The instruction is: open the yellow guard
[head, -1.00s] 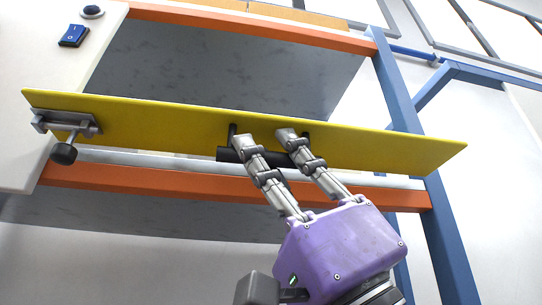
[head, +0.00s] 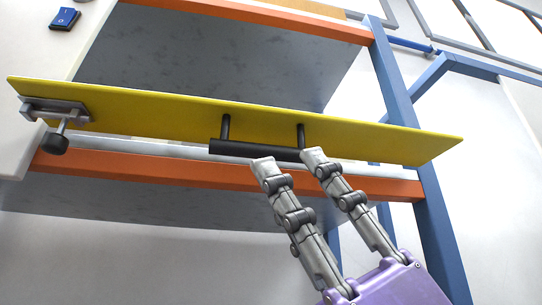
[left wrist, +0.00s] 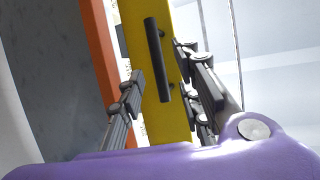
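The yellow guard (head: 360,135) is a long flat panel across the frame in the head view, sloping down to the right. Its black bar handle (head: 235,149) stands off it on two posts. My left gripper (head: 288,162), with a purple body and grey fingers, is at the handle's right half. Its fingers are apart with nothing held, and one fingertip overlaps the bar's right end in the picture. In the left wrist view the handle (left wrist: 153,55) and guard (left wrist: 160,120) show beyond and between the parted fingers (left wrist: 160,65). Contact cannot be told. My right gripper is not in view.
A grey clamp with a black knob (head: 55,143) sits at the guard's left end. Orange rails (head: 130,166) run behind and below, and a blue post (head: 440,220) stands on the right. A blue switch (head: 63,18) is at top left.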

